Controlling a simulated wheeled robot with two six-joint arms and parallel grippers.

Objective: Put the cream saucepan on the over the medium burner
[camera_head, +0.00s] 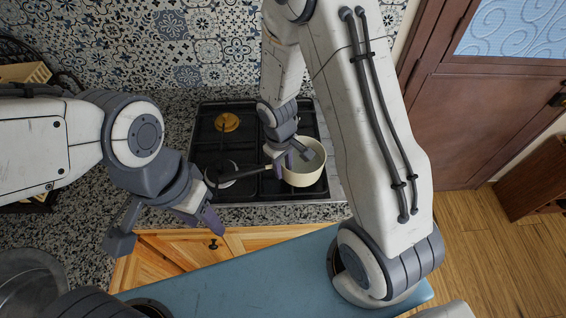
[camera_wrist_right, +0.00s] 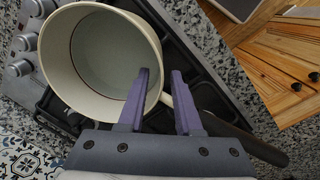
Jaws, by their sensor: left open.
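The cream saucepan (camera_head: 305,175) sits upright at the front right of the black stove, its dark handle (camera_head: 245,172) pointing left. In the right wrist view the saucepan (camera_wrist_right: 105,50) is empty, with its handle (camera_wrist_right: 245,138) running to the lower right. My right gripper (camera_head: 283,160) is at the saucepan's handle side. Its two purple fingers (camera_wrist_right: 160,75) are a little apart, over the rim and handle root; whether they touch it is unclear. My left gripper (camera_head: 213,220) is open and empty in front of the stove. A burner (camera_head: 222,172) is at front left, partly behind the handle.
A brass-coloured burner (camera_head: 227,122) is bare at the back left of the stove. Speckled granite counter (camera_head: 180,125) lies beside the stove, with a tiled wall (camera_head: 180,45) behind. A metal bowl-like vessel (camera_head: 28,280) stands at lower left.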

